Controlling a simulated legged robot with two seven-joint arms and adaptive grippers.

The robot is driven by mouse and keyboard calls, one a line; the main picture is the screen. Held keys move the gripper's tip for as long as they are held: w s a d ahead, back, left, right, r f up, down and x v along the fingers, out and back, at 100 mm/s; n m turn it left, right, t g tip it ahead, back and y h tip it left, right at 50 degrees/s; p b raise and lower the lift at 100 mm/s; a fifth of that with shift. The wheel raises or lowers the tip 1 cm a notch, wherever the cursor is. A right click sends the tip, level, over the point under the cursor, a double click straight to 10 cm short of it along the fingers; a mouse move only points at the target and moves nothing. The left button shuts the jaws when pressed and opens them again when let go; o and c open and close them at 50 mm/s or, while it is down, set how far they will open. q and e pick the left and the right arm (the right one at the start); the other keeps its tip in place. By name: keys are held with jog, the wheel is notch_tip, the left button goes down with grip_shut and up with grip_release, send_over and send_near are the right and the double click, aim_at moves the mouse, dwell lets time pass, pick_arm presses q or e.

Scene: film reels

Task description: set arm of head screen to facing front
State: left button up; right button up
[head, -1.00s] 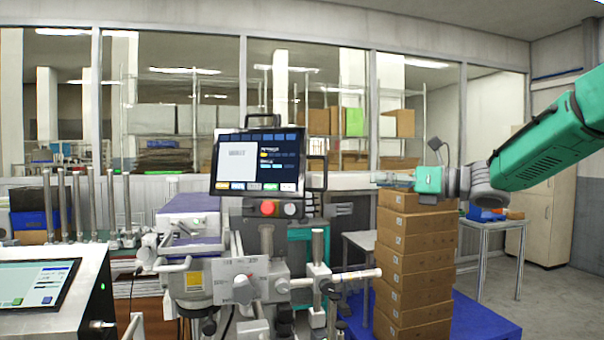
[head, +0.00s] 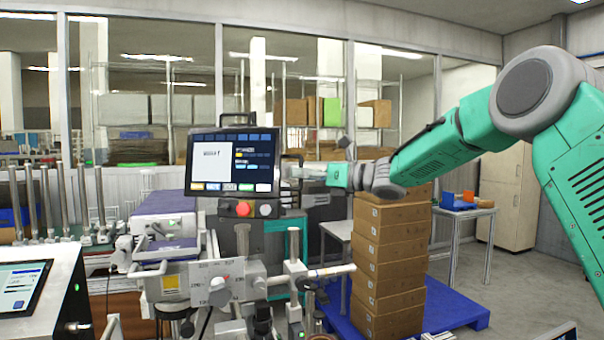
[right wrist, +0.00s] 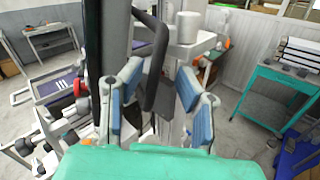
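The head screen (head: 235,163) is a black-framed monitor on a post above the machine, its lit display facing me, slightly tilted. Red and grey buttons (head: 243,209) sit below it. My right gripper (head: 300,172) is beside the screen's right edge. In the right wrist view my right gripper (right wrist: 160,85) has its two blue-padded fingers spread apart. A black loop handle (right wrist: 157,60) at the screen's side lies between or just beyond the fingers; contact cannot be told. The dark screen edge (right wrist: 106,40) is left of them. My left gripper is not in view.
A stack of brown boxes (head: 390,265) stands on a blue pallet (head: 455,308) below my right arm. Metal posts (head: 60,205) and a tilted control panel (head: 30,290) are at left. A small table (head: 462,213) is at right, with open floor around it.

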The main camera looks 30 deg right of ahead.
jog(key=shift+a, duration=0.25)
jog(key=shift+c, duration=0.8)
jog(key=shift+a+r, duration=0.1)
grip_shut()
